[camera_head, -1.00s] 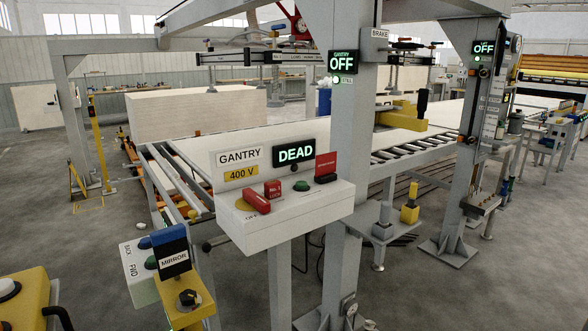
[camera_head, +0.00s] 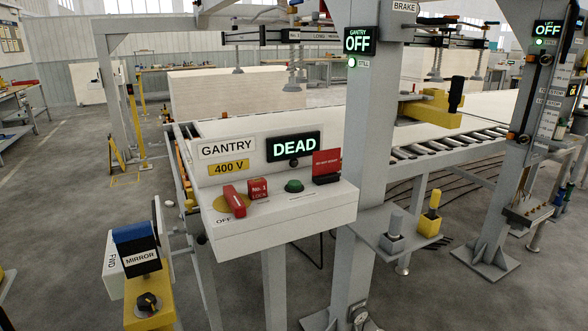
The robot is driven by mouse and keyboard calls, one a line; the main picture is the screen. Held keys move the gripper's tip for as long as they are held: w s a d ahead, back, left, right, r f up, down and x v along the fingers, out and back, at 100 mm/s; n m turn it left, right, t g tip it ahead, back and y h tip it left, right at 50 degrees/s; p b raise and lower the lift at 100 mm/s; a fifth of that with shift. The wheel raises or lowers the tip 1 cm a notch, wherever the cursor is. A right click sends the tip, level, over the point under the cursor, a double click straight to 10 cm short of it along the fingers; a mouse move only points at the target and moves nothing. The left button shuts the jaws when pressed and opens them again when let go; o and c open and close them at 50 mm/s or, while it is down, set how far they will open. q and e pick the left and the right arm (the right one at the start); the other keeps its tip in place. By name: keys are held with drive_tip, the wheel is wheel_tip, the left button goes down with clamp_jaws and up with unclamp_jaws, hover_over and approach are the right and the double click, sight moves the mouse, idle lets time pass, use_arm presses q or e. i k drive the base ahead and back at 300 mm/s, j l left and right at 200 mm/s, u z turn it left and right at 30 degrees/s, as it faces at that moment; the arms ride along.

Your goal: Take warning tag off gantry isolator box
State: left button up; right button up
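The gantry isolator box (camera_head: 290,212) is a pale grey box on a post, with a back panel marked GANTRY and 400 V and a lit display reading DEAD (camera_head: 294,147). A red warning tag (camera_head: 327,163) stands upright at the right of its top, in a black holder or clip (camera_head: 327,180). A red lever (camera_head: 234,201) sits on a yellow disc at the left, next to a red No. 1 lock (camera_head: 259,190). A green button (camera_head: 294,186) lies between lock and tag. Neither of my grippers is in view.
A yellow pedestal with a MIRROR label (camera_head: 141,257) and black knob stands at the front left. A grey gantry column (camera_head: 368,190) rises just right of the box, showing GANTRY OFF. A shelf (camera_head: 397,240) on it holds grey and yellow handled blocks. Open floor lies left.

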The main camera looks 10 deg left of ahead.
sight(326, 163)
drive_tip(key=i+l+u, duration=0.2)
drive_tip(key=l+u, duration=0.2)
drive_tip(key=i+l+u, duration=0.15)
drive_tip(key=l+u, duration=0.3)
drive_tip(key=j, duration=0.1)
